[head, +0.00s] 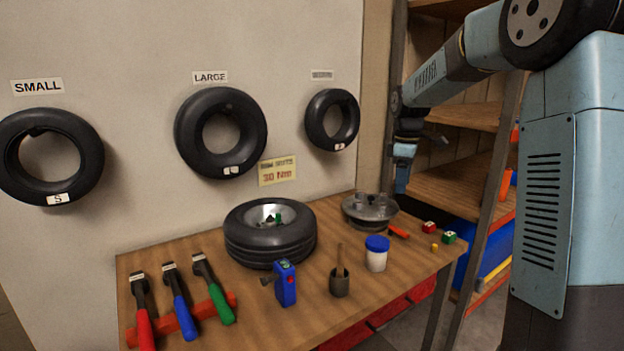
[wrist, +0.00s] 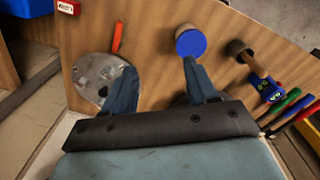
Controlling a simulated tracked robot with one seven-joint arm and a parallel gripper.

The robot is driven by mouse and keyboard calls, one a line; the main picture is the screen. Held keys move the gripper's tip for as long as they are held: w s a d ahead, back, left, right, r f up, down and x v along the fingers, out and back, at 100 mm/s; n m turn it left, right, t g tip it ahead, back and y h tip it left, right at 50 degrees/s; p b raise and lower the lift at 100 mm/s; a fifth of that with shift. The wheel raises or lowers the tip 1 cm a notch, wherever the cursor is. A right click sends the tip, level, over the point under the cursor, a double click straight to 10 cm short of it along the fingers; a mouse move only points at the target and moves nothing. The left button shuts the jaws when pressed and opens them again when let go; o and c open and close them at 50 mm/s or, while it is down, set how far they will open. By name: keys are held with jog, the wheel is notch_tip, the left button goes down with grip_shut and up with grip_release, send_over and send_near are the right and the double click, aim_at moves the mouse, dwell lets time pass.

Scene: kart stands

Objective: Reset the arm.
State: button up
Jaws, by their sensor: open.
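My gripper (head: 402,176) hangs at the end of my blue arm above the back right of the wooden workbench (head: 215,328), near the shelf. In the wrist view my gripper (wrist: 158,88) shows its two blue fingers spread apart with nothing between them. Below the fingers lie a grey metal hub plate (wrist: 98,80) on the left and a blue-lidded jar (wrist: 190,42) on the right. The hub plate also shows in the head view (head: 370,212), beneath and left of my gripper. The fingers appear clear of both.
Tyres hang on the wall, including the large one (head: 187,135). Wooden shelves (head: 470,116) rise close behind my arm.

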jog(key=s+a+r+m+t, duration=0.1)
jog(key=s+r+m, duration=0.15)
jog(key=s, duration=0.65)
jog(key=s+r+m+t, duration=0.2)
jog(key=s+m, duration=0.2)
jog(key=s, duration=0.5)
jog(key=s+a+r+m+t, duration=0.1)
jog(key=s+r+m, duration=0.15)
jog(key=s, duration=0.65)
jog(key=s+f+m+t, duration=0.1)
jog(key=s+f+m, duration=0.2)
jog(key=s, duration=0.5)
jog(key=shift+s+d+f+m, duration=0.25)
jog(key=shift+s+d+m, duration=0.1)
jog(key=shift+d+m, duration=0.1)
